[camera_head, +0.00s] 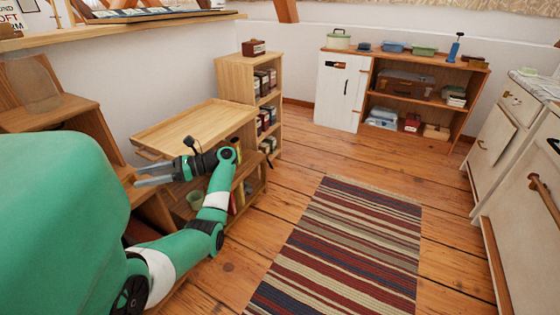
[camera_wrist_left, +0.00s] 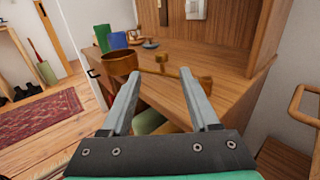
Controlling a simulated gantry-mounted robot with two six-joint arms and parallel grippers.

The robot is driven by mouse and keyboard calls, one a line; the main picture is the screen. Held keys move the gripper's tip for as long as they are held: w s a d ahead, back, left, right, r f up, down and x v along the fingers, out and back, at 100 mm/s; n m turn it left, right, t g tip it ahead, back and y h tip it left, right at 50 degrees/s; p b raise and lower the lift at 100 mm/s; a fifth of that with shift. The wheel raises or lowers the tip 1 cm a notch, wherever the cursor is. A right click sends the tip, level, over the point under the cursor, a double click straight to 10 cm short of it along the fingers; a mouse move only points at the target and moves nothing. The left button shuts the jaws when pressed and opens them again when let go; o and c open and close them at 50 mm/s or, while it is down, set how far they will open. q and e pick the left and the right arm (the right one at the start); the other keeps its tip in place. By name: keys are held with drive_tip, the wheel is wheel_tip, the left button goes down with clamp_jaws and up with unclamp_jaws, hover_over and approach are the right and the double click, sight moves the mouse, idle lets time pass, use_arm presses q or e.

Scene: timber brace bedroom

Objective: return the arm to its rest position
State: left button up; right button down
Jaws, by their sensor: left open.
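My left gripper (camera_head: 154,176) is at the left of the head view, in front of the tray-topped wooden cart and pointing left toward wooden steps or shelving. Its arm is bent, with the green and white links coming up from the lower left. In the left wrist view, the gripper (camera_wrist_left: 162,100) has its two grey fingers spread apart with nothing between them. Beyond the fingers is a wooden desk (camera_wrist_left: 225,93) with a brown pot (camera_wrist_left: 119,63) on it. My right gripper is in neither view.
The wooden cart (camera_head: 185,128) stands close behind the left forearm. A narrow shelf (camera_head: 236,75) with jars is beyond it. The striped rug (camera_head: 345,240) and floor to the right are clear. A low cabinet (camera_head: 343,92) stands at the back, and cream cupboards (camera_head: 520,180) line the right.

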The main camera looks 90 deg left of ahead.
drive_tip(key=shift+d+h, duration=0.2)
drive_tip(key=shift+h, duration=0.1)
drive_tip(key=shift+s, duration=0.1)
